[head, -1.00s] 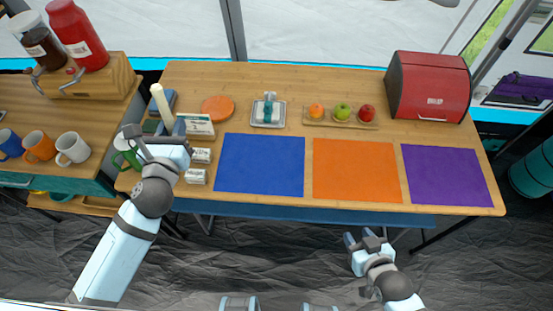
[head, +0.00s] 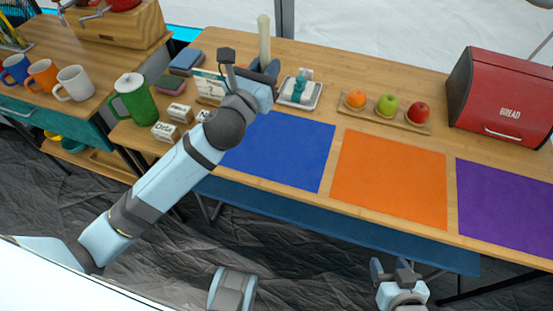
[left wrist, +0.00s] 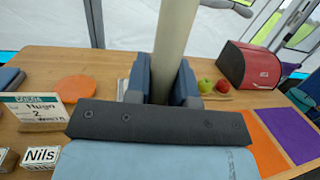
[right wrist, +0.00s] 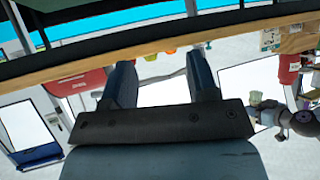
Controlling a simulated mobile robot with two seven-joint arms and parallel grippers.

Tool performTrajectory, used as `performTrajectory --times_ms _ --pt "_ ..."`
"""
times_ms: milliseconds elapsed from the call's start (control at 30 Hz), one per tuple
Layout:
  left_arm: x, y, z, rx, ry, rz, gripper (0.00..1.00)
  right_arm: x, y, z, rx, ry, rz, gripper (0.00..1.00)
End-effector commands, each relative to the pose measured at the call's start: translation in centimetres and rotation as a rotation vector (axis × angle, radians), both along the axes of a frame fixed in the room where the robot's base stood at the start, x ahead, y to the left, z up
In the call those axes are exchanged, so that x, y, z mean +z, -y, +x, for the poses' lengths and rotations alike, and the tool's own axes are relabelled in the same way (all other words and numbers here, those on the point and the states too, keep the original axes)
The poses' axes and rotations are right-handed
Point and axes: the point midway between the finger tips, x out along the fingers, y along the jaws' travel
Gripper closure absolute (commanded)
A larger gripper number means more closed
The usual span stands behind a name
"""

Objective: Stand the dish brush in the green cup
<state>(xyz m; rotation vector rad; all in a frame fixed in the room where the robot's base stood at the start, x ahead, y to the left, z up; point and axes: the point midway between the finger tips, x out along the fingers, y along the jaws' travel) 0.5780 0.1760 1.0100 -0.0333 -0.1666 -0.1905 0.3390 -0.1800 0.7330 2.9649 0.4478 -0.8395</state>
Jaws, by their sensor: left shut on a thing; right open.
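The dish brush (head: 264,40) shows as a thick cream shaft standing roughly upright in my left gripper (head: 264,72). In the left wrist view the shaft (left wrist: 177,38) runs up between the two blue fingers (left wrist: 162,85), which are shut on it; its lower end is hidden. The green cup (head: 136,102), with a handle on its left, stands upright at the table's left end. My left gripper is well to the right of the cup, above the back of the table. My right gripper (head: 393,272) is open and empty, low in front of the table.
Small labelled boxes (head: 166,132) and a sign card (head: 208,84) lie between cup and left gripper. A tray with small bottles (head: 300,92), a fruit board (head: 384,117) and a red bread bin (head: 503,95) stand rightward. Blue (head: 280,150), orange (head: 390,180) and purple mats are clear.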

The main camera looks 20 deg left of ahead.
Motion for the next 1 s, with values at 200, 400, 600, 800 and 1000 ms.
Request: performTrajectory --times_ms 200,400,600,800,1000 --pt "-1.6 0.9 1.0 -0.025 0.024 0.011 1.0 -2.0 -0.1 0.2 0.0 0.013 0.009 0.46" --pt "-4.7 1.0 1.1 -0.027 0.022 0.011 1.0 -2.8 -0.3 0.3 0.002 0.019 0.018 0.46" --pt "-10.4 1.0 1.1 -0.026 0.021 0.009 1.0 -3.2 -0.8 0.5 0.007 0.047 0.048 0.46" --pt "-15.2 1.0 1.1 -0.026 0.022 0.008 1.0 -1.9 -1.6 1.1 0.026 0.122 0.093 0.46" --pt "-17.0 1.0 1.1 -0.027 0.025 0.011 1.0 0.6 -2.6 2.1 0.041 0.223 0.147 0.46"
